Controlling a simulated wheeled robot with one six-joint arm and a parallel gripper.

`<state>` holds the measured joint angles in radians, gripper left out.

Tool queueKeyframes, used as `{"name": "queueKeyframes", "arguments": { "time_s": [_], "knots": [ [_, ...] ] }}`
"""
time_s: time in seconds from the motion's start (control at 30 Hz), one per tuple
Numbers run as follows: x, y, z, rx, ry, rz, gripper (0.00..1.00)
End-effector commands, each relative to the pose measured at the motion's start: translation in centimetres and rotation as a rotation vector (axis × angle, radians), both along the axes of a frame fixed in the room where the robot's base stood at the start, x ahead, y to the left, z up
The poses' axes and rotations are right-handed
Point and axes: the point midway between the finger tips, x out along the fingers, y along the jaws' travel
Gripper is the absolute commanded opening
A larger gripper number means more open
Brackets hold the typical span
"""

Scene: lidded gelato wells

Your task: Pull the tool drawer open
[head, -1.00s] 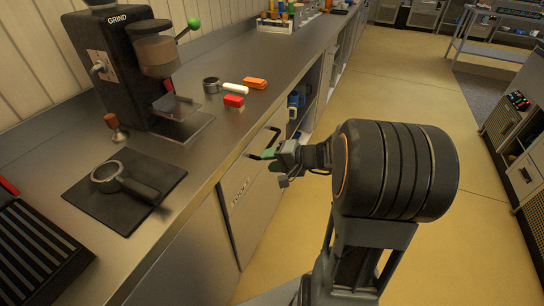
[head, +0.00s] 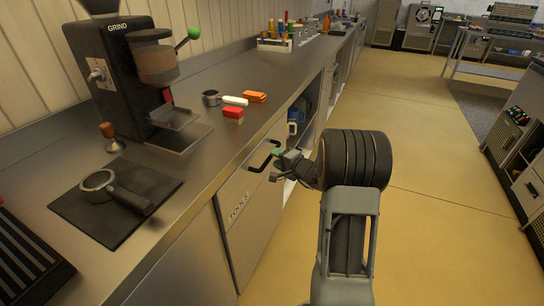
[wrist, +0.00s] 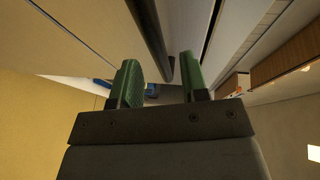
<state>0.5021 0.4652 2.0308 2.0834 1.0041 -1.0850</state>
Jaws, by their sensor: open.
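The tool drawer's grey front, labelled TOOLS (head: 238,206), is under the steel counter in the head view. It looks about flush with the cabinet; a small gap would be hard to see. Its black bar handle (head: 257,167) is near the top of the front. My gripper (head: 277,165) is at the right end of this handle, with its jaws open. In the wrist view the dark handle bar (wrist: 149,30) runs between the green fingertips of my gripper (wrist: 159,60), with space visible on both sides. Part of the handle is hidden behind the gripper in the head view.
On the counter (head: 215,140) stand a grinder (head: 112,75), a portafilter on a black mat (head: 75,212), and small red (head: 233,112) and orange (head: 255,96) items. Open shelves with mugs (head: 294,122) lie beyond the drawer. The yellow floor (head: 430,220) to the right is clear.

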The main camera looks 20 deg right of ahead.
Motion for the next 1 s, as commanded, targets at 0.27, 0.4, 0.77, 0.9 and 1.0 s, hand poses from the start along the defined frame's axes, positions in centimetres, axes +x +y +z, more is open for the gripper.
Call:
{"name": "queueKeyframes", "arguments": {
  "time_s": [0.27, 0.4, 0.77, 0.9, 1.0],
  "knots": [
    [2.6, 1.0, -0.5, 0.0, 0.0, 0.001, 0.41],
    [3.0, 1.1, -0.6, 0.001, 0.001, 0.001, 0.41],
    [3.1, 1.1, -0.6, 0.0, 0.001, 0.001, 0.33],
    [3.1, 1.1, -0.6, 0.0, 0.0, 0.0, 0.2],
    [3.1, 1.1, -0.6, 0.0, 0.0, 0.0, 0.1]
  ]
}}
